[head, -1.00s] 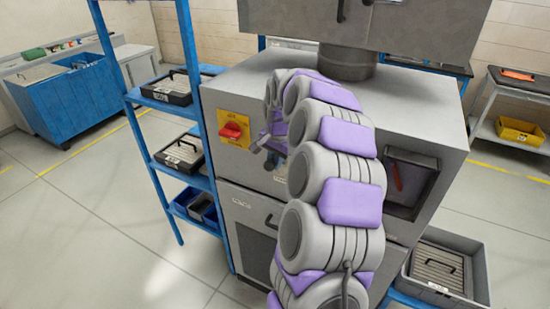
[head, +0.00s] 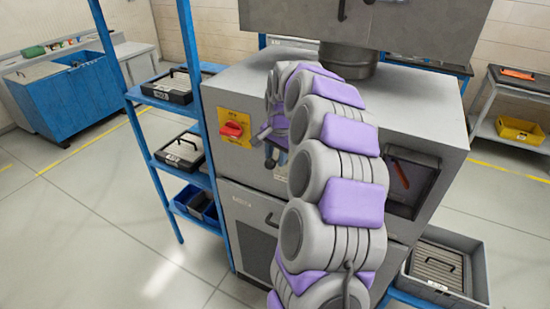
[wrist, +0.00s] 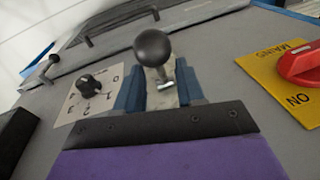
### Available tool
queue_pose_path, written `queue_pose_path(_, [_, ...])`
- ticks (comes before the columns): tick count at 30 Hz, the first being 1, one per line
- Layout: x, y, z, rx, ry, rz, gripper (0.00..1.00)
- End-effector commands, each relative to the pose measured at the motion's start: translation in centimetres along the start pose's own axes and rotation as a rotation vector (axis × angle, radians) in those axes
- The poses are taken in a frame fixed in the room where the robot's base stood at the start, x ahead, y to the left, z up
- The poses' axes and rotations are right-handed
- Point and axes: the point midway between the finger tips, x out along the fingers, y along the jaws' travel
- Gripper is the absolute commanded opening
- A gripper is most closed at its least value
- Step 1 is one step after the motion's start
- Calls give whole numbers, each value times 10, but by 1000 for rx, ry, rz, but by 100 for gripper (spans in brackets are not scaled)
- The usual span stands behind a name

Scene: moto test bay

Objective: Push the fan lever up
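A lever with a round black ball knob (wrist: 153,47) stands out from the grey machine panel (wrist: 225,85) in the wrist view. My gripper (wrist: 160,85) has its two blue fingers apart, one on each side of the lever's metal shaft. The knob rises beyond the fingertips. I cannot tell whether a finger touches the shaft. In the head view my gripper (head: 271,146) is at the machine's front, right of the red switch. The lever cannot be made out clearly there, as my arm hides part of the panel.
A red mains switch (head: 232,129) on a yellow plate is close by; it also shows in the wrist view (wrist: 302,66). A black rotary knob (wrist: 90,84) sits left of the lever. A blue rack (head: 200,120) stands left of the machine. Open floor (head: 90,230) lies farther left.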

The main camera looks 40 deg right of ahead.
Motion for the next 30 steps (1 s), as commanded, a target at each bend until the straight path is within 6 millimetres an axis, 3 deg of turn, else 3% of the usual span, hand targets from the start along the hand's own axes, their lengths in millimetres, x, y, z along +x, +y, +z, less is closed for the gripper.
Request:
queue_pose_path(12, [-95,-2,-2,1,8,-8,38])
queue_pose_path(18, [-133,-2,-1,1,8,-6,38])
queue_pose_path(24, [-152,-2,-1,-1,4,-3,38])
queue_pose_path(30, [-157,-2,0,-1,3,-3,38])
